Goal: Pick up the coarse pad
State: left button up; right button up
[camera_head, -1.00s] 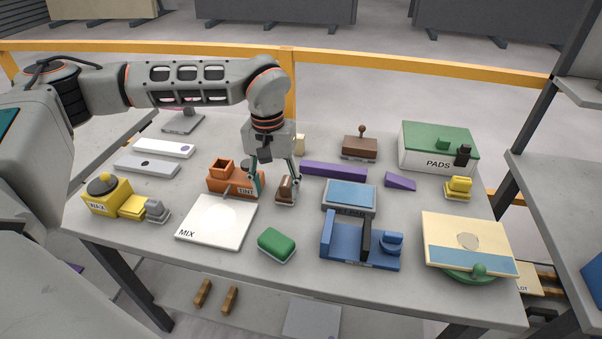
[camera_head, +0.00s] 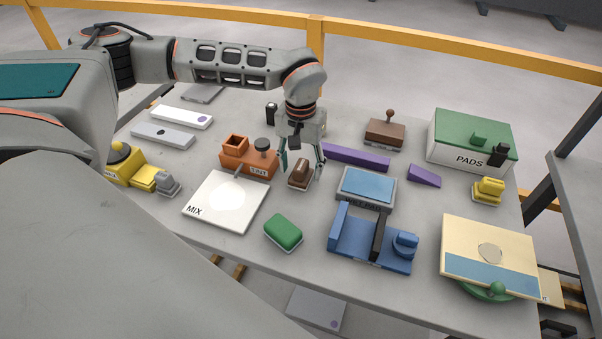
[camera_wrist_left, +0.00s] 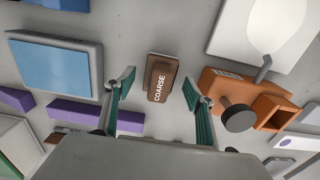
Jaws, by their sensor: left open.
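The coarse pad (camera_head: 300,174) is a small brown block with a pale base, lying on the grey table. In the left wrist view the coarse pad (camera_wrist_left: 159,80) shows the word COARSE on its upper face. My left gripper (camera_head: 302,166) is above it, pointing down, with its teal-lined fingers apart. In the left wrist view the left gripper (camera_wrist_left: 159,86) has one finger on each side of the pad, with gaps between and nothing held. My right gripper is not in view.
An orange holder (camera_head: 245,158) and a white MIX board (camera_head: 215,215) are left of the pad. A grey tray with a blue top (camera_head: 367,188) and a purple bar (camera_head: 356,156) are to its right. A green pad (camera_head: 283,232) lies in front.

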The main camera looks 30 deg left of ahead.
aim_at(301, 164)
pick_arm(q)
jog(key=shift+f, duration=0.5)
jog(key=c, duration=1.2)
jog(key=shift+c, duration=0.2)
jog(key=shift+r, duration=0.15)
notch_tip(301, 164, up, 20)
